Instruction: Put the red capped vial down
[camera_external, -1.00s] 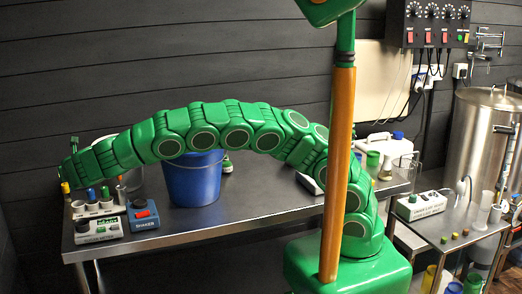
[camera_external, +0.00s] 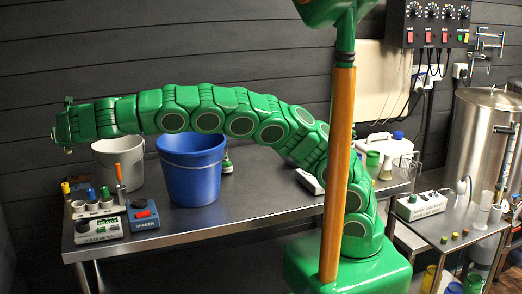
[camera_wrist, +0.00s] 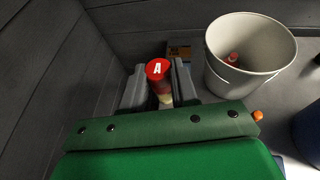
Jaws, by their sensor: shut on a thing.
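The red capped vial (camera_wrist: 158,70) is upright between the two grey fingers of my gripper (camera_wrist: 160,90) in the wrist view. Its cap has a white letter A, and its lower part is mostly hidden by the fingers and the green mount. My gripper is shut on it. In the outside view my gripper (camera_external: 65,148) hangs at the far left end of the raised arm, above the table's left end. The vial is too small to make out there.
A white bucket (camera_wrist: 240,83), with something red inside, stands right of the vial. It stands beside the blue bucket (camera_external: 192,180) on the steel table (camera_external: 250,205). A vial rack (camera_external: 97,210), a shaker (camera_external: 142,213) and a white control box (camera_external: 98,230) fill the left front corner.

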